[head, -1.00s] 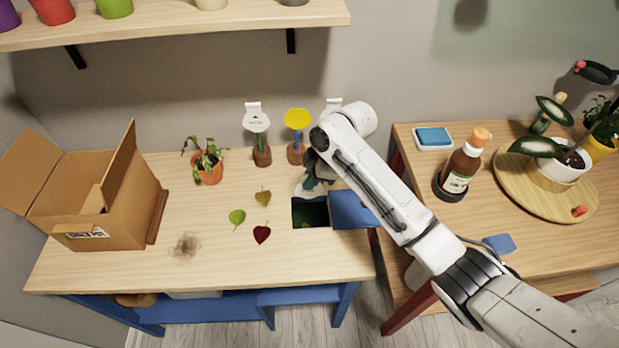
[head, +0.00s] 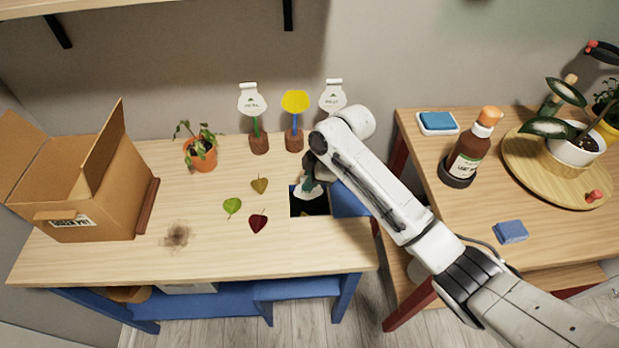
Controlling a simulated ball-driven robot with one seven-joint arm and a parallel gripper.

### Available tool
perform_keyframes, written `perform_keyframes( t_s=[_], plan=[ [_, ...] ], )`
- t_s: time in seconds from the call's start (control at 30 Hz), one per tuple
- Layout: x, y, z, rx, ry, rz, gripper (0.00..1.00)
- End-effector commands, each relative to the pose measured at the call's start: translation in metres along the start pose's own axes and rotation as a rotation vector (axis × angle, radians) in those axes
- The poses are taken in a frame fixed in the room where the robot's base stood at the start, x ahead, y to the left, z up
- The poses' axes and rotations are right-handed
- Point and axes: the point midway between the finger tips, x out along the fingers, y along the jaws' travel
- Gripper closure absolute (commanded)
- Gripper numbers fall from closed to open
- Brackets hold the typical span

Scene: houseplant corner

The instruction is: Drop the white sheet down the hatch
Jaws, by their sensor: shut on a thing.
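The white sheet (head: 303,194) is a small pale piece, partly hidden by my fingers. My gripper (head: 312,186) is shut on it and points down over the hatch (head: 312,210). The hatch is a dark square opening in the light wooden table. The sheet covers the back part of the opening; I cannot tell whether it is just above the rim or dipping inside. The blue hatch cover (head: 347,204) lies beside the opening on the right, partly behind my arm.
Three leaves, green (head: 232,206), olive (head: 260,184) and dark red (head: 258,221), lie left of the hatch. Tagged stands (head: 258,143) and a potted plant (head: 201,153) are behind. A cardboard box (head: 95,195) is at left. A brown bottle (head: 468,158) stands on the right table.

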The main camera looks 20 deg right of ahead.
Motion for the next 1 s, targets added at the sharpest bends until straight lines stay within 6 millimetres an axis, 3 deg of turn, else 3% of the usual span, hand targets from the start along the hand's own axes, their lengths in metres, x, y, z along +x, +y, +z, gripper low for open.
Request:
perform_keyframes(
  t_s=[0.6, 1.0],
  plan=[
    [0.047, -0.005, 0.019, 0.0, 0.001, 0.001, 1.0],
    [0.052, -0.006, 0.021, 0.0, 0.001, 0.001, 1.0]
  ],
)
